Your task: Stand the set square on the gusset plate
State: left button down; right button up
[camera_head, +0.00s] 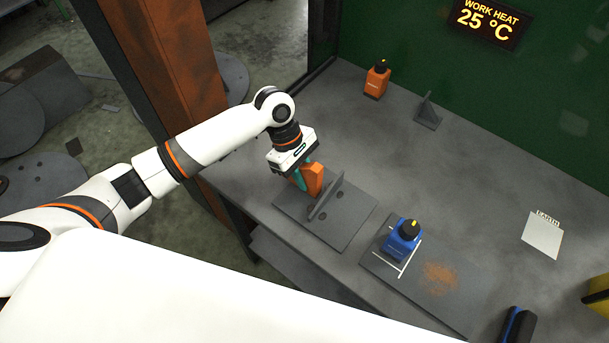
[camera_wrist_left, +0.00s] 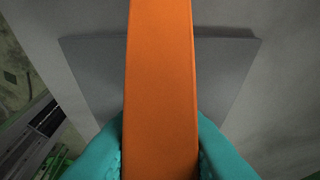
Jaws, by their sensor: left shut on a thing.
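My left gripper (camera_head: 304,178) is shut on an orange block-like piece, which I take to be the set square (camera_head: 315,178). In the left wrist view the set square (camera_wrist_left: 160,90) fills the middle, between the teal fingers of the left gripper (camera_wrist_left: 160,150). It is upright over the back left part of a grey plate (camera_head: 347,228), which I take to be the gusset plate. A dark grey upright fin (camera_head: 326,199) stands on that plate, close beside the orange piece. I cannot tell whether the orange piece touches the plate or fin. My right gripper is not in view.
A blue device (camera_head: 402,242) sits on a second plate (camera_head: 455,312) with white marks and brown grains. An orange device (camera_head: 377,79) and a small grey bracket (camera_head: 428,111) stand at the back. A white card (camera_head: 543,236) lies right. The bench middle is clear.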

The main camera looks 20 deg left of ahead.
pick_arm(q)
jog(key=shift+f, duration=0.25)
jog(key=c, duration=1.2)
grip_release()
jog(key=shift+f, duration=0.15)
jog(key=shift+c, duration=0.2)
jog(key=v, duration=1.2)
